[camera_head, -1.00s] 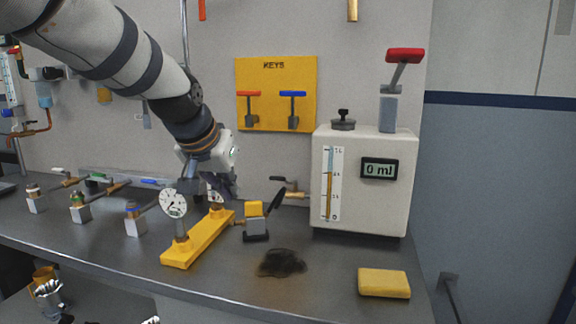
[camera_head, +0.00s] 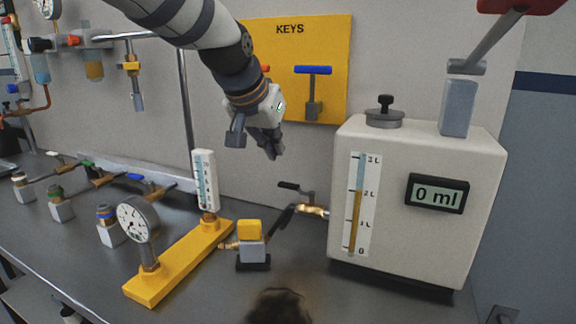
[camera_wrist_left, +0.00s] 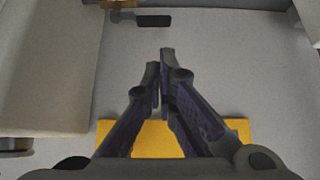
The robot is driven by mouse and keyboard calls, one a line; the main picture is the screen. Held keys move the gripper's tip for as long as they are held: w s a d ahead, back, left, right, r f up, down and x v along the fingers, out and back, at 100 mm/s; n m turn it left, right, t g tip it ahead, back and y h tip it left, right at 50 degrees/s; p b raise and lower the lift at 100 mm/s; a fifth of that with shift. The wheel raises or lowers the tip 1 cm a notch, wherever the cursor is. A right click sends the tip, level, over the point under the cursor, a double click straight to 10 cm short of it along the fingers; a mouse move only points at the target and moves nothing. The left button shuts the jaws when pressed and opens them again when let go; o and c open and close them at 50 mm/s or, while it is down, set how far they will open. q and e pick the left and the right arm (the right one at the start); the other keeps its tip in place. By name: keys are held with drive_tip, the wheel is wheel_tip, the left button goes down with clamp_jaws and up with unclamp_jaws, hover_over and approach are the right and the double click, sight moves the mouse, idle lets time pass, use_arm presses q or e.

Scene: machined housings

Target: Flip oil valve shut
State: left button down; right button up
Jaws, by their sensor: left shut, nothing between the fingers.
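The oil valve is on the brass outlet pipe (camera_head: 315,211) at the left side of the white oil tank (camera_head: 385,160). Its black handle (camera_head: 291,186) lies roughly level above the pipe. In the left wrist view, the handle (camera_wrist_left: 153,20) shows at the top beside the brass pipe (camera_wrist_left: 120,3). My left gripper (camera_head: 273,155) is shut and empty, pointing down above and a little left of the handle, apart from it. In the left wrist view its fingers (camera_wrist_left: 160,60) are together. My right gripper is not in view.
A yellow base (camera_head: 170,275) carries a dial gauge (camera_head: 137,218) and a thermometer (camera_head: 204,180). The yellow KEYS board (camera_head: 335,60) hangs behind. A dark stain (camera_head: 280,306) marks the bench.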

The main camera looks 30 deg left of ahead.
sight(297, 190)
use_arm(q)
drive_tip(key=x, duration=1)
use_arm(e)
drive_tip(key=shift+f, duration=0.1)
use_arm(q)
drive_tip(key=shift+w, duration=0.1)
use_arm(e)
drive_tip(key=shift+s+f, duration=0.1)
